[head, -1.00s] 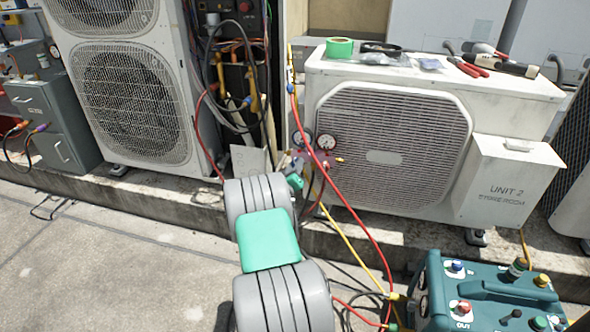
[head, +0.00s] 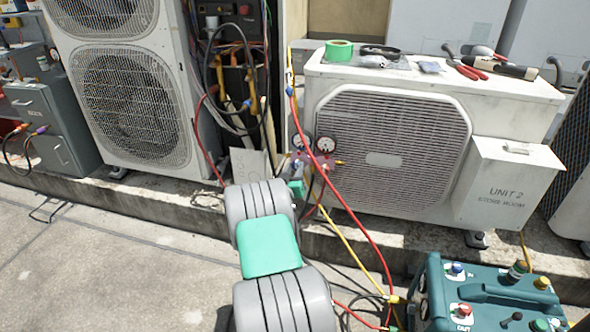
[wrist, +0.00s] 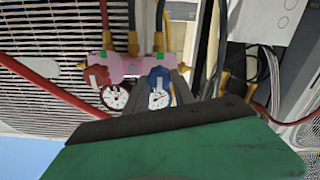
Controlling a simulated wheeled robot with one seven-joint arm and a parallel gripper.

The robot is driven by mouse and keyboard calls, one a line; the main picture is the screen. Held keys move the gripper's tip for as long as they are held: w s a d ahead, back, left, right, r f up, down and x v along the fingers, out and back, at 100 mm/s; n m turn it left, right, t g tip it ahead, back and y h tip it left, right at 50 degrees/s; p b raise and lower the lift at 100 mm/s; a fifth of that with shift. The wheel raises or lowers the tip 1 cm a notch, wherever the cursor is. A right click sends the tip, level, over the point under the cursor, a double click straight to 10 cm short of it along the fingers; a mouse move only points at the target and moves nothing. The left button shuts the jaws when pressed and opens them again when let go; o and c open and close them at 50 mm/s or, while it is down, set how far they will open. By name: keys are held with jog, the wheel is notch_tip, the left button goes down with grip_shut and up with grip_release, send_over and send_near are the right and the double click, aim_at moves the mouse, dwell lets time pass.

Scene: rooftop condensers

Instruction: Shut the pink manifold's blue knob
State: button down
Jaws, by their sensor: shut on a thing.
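The pink manifold (head: 316,159) hangs on hoses in front of the unit at the right in the head view. Its two round gauges (head: 326,145) face me. In the wrist view the manifold (wrist: 133,67) appears with its red knob (wrist: 97,76) at left and its blue knob (wrist: 158,78) at right. My gripper (wrist: 168,82) is at the blue knob, its grey fingers beside it and closed on it. The green and dark body of my wrist fills the lower wrist view. In the head view my arm hides most of the gripper and the blue knob.
Red and yellow hoses (head: 362,225) loop from the manifold to the teal machine (head: 490,292) at lower right. The unit 2 condenser (head: 400,150) stands close behind. Bare concrete lies at left.

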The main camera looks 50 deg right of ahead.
jog(key=shift+w+a+f, duration=0.1)
jog(key=shift+f, duration=0.1)
jog(key=c, duration=1.3)
grip_release()
jog(key=shift+o, duration=1.2)
jog(key=shift+r, duration=0.15)
jog(key=p+v, duration=0.2)
jog(key=v, duration=0.5)
jog(key=shift+s+a, duration=0.3)
